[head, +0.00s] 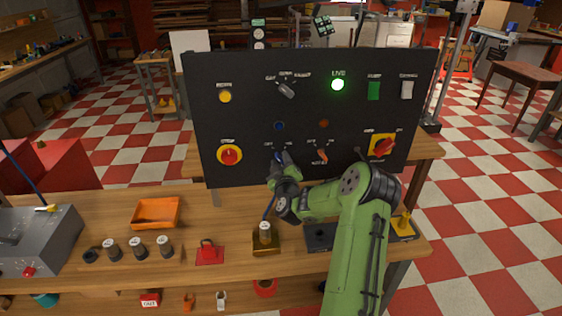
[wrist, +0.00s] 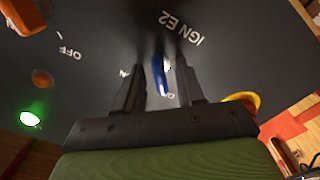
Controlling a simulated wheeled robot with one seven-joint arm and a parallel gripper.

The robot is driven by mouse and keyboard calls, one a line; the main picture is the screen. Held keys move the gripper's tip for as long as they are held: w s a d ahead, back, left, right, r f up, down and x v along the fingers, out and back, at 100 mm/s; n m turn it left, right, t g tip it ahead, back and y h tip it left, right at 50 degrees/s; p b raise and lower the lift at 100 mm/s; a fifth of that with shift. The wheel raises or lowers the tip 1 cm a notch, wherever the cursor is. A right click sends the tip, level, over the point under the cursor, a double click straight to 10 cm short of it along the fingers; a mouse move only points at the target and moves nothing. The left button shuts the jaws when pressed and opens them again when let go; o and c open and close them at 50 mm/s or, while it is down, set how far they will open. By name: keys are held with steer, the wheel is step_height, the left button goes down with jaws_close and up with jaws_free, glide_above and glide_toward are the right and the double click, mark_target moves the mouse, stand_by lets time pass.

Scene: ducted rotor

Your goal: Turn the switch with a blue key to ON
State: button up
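The blue key (wrist: 158,76) sits in its switch on the dark panel, near the label "IGN E2" in the wrist view. It looks roughly upright there, leaning slightly. My gripper (wrist: 158,72) has one dark finger on each side of it, with a visible gap to the key, so it is open around it. In the head view my gripper (head: 281,158) is at the panel's lower middle and hides most of this switch. The ON and OFF labels by it are partly covered, so the exact switch position is hard to tell.
An orange key switch (head: 321,154) is close on the right. The green LIVE lamp (head: 338,84) is lit. The workbench below holds an orange tray (head: 157,225) and small parts.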

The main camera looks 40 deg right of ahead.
jaws_close()
steer(key=shift+m+b, duration=0.3)
steer(key=shift+b, duration=0.25)
steer(key=shift+m+b, duration=1)
steer(key=shift+b, duration=0.05)
steer(key=m+b, duration=0.2)
steer(key=m, duration=0.3)
steer(key=shift+b, duration=0.4)
steer(key=m+b, duration=0.2)
steer(key=m, duration=0.2)
steer(key=shift+m, duration=0.4)
steer(key=shift+a+r+m+b, duration=0.1)
steer(key=shift+m+b, duration=1)
steer(key=shift+m, duration=0.6)
